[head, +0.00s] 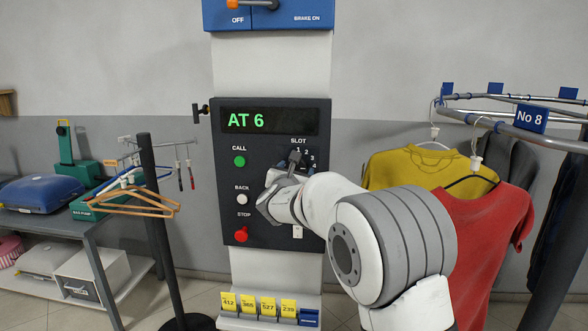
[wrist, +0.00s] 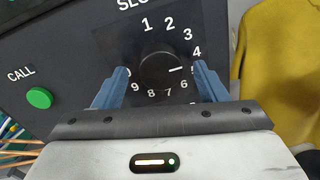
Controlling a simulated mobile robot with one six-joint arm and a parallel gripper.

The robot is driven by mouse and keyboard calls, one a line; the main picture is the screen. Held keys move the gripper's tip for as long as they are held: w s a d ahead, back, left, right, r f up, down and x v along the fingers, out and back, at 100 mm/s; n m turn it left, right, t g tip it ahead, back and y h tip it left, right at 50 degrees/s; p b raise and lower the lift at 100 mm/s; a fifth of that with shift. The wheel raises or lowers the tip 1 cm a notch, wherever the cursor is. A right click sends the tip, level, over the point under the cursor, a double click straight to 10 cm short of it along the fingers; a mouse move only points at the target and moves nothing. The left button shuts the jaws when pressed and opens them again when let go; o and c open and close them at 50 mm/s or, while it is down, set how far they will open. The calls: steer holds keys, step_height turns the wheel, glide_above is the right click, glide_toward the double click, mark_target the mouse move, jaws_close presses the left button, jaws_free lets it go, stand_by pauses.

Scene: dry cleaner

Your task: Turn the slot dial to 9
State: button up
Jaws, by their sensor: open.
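The slot dial (wrist: 158,72) is a round black knob on the dark control panel (head: 228,220), ringed by white numbers. Its white pointer line points right, between the 4 and the 6, where my right finger seems to cover the 5. My gripper (wrist: 162,78) is open, with one blue finger on each side of the knob. I cannot tell whether the fingers touch it. In the head view my gripper (head: 282,180) hides most of the dial and its lower numbers. The panel's display (head: 268,121) reads "AT 6" in green.
Left of the dial are the green CALL button (head: 239,161), white BACK button (head: 241,199) and red STOP button (head: 241,233). A rail (head: 480,108) with yellow and red shirts stands close on the right. Hangers (head: 130,202) hang at left. Yellow tags (head: 268,306) sit below the panel.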

steer(key=shift+c, duration=0.4)
steer(key=c, duration=0.9)
steer(key=shift+f+b, duration=0.2)
steer(key=shift+b, duration=0.45)
